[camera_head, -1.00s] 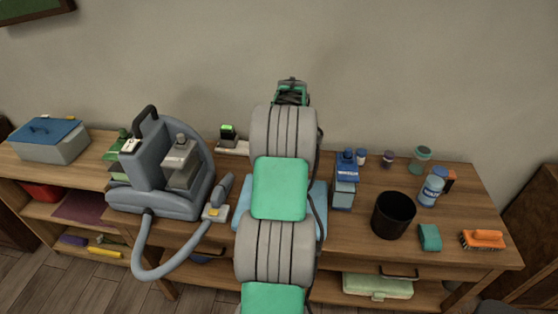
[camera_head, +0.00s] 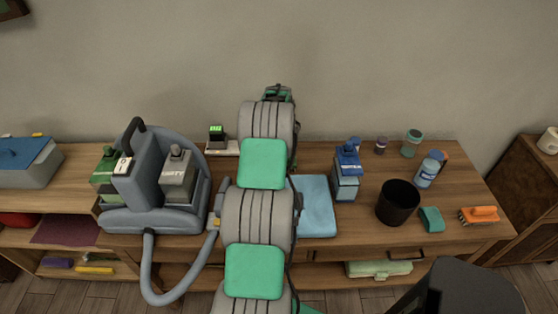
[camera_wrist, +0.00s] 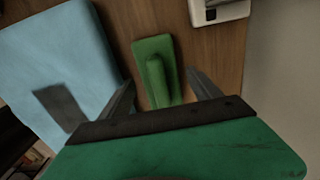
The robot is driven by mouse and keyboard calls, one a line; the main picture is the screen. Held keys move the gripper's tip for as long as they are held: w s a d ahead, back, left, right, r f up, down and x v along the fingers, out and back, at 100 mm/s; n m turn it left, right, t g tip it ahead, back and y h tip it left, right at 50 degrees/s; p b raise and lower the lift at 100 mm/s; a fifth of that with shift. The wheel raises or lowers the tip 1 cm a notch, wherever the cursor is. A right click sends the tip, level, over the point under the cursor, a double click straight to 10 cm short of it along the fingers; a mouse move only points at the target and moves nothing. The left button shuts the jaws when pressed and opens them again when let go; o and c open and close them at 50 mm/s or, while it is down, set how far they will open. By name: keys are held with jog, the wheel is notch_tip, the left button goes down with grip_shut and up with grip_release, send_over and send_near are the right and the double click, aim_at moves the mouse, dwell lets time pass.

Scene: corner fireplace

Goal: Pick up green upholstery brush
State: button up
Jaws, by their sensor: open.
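The green upholstery brush (camera_wrist: 153,62), a flat block with a raised handle along it, lies on the wooden tabletop in the wrist view. My gripper (camera_wrist: 160,82) is open above it, with one finger on each side of the brush in the picture. The fingers look apart from it, though the exact height is unclear. The near end of the brush is hidden by my gripper's body. In the head view my arm hides the brush, and the far end of my arm (camera_head: 279,93) is near the back wall.
A folded blue cloth (camera_wrist: 62,55) lies left of the brush in the wrist view. A white device (camera_wrist: 222,10) stands beyond it, near the wall. In the head view, a grey cleaning machine (camera_head: 150,190) stands left of my arm; a blue-labelled bottle (camera_head: 346,180) and black cup (camera_head: 398,205) stand right.

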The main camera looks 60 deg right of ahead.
jog(key=shift+s+f, duration=0.1)
jog(key=shift+f, duration=0.85)
jog(key=c, duration=1.5)
